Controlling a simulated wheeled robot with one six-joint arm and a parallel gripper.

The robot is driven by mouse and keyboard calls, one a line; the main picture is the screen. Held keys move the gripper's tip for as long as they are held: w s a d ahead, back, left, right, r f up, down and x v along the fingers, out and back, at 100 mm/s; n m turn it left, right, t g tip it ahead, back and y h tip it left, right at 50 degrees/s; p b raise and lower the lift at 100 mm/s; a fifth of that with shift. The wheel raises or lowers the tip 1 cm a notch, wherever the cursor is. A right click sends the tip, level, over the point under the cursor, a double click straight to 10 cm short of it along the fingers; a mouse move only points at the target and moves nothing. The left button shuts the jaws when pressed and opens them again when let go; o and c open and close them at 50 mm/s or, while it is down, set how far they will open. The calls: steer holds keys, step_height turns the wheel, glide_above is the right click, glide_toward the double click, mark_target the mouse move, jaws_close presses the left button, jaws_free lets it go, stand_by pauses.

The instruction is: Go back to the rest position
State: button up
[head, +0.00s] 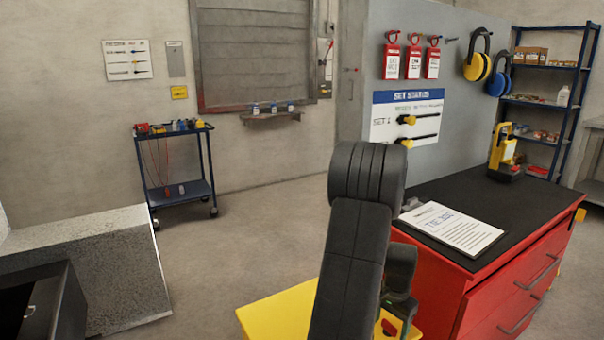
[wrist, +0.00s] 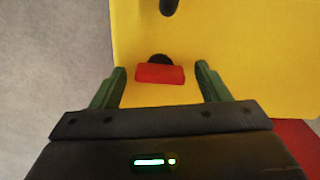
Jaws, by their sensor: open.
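My gripper shows in the wrist view (wrist: 160,88) with its two green fingers apart. A yellow surface (wrist: 215,40) lies beneath it, and a red block-like part with a dark round piece behind it (wrist: 160,74) shows between the fingers. I cannot tell whether the fingers touch the red part; gaps show on both sides of it. In the head view my dark arm rises in front of the yellow surface (head: 275,318) and hides part of it.
A red cabinet (head: 520,285) with a black top and a printed sheet (head: 450,228) stands right of my arm. A grey panel (head: 440,75) holds red tags and ear defenders. A blue cart (head: 180,190) stands at the back left. The floor between (head: 250,230) is clear.

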steer(key=n+b, duration=0.1)
steer(key=n, duration=0.5)
steer(key=shift+n, duration=0.4)
steer(key=n+b, duration=0.1)
steer(key=n, duration=0.2)
steer(key=shift+n, duration=0.4)
steer(key=n+b, duration=0.1)
steer(key=n, duration=0.2)
steer(key=shift+f+n+b, duration=0.1)
steer(key=shift+n+b, duration=0.25)
steer(key=shift+n, duration=0.75)
